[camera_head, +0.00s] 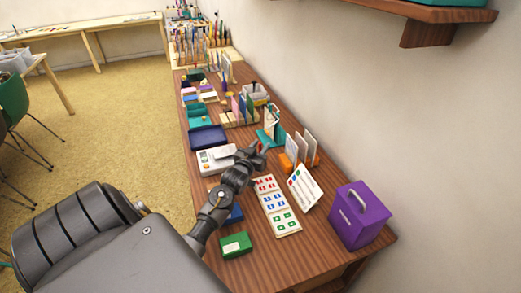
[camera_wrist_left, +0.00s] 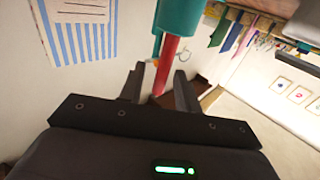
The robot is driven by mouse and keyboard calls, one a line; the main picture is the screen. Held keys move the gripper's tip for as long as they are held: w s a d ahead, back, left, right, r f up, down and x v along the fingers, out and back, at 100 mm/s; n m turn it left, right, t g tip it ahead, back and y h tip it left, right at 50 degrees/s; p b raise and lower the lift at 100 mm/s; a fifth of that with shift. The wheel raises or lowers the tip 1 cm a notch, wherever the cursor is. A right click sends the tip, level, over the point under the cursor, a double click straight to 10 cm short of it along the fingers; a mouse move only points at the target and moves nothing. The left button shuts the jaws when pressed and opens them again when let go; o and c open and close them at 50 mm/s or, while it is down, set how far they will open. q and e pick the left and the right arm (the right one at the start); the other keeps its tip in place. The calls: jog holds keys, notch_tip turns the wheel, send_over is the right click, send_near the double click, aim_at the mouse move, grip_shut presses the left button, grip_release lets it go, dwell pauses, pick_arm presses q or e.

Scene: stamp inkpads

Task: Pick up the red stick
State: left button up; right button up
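The red stick (camera_wrist_left: 166,62) shows in the left wrist view, running down from a teal cylinder (camera_wrist_left: 178,15) into the space between my left gripper's fingers (camera_wrist_left: 159,88). Gaps show between the stick and the fingers, so the gripper looks open around it and not closed on it. In the head view my left gripper (camera_head: 256,155) is at a teal stand (camera_head: 272,133) on the wooden table. A small bit of red shows beside the fingers there; most of the stick is hidden. My right gripper is not in view.
An orange rack with white cards (camera_head: 302,150), a stamped card (camera_head: 278,207), a leaning card (camera_head: 304,188), a green inkpad (camera_head: 236,245) and a purple box (camera_head: 360,215) are near the arm. A dark blue tray (camera_head: 208,137) lies left. The wall borders the table on the right.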

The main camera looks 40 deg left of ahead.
pick_arm(q)
jog(key=shift+w, duration=0.2)
grip_shut()
notch_tip(320, 180, up, 10)
jog(key=shift+r, duration=0.1)
dwell(0.6)
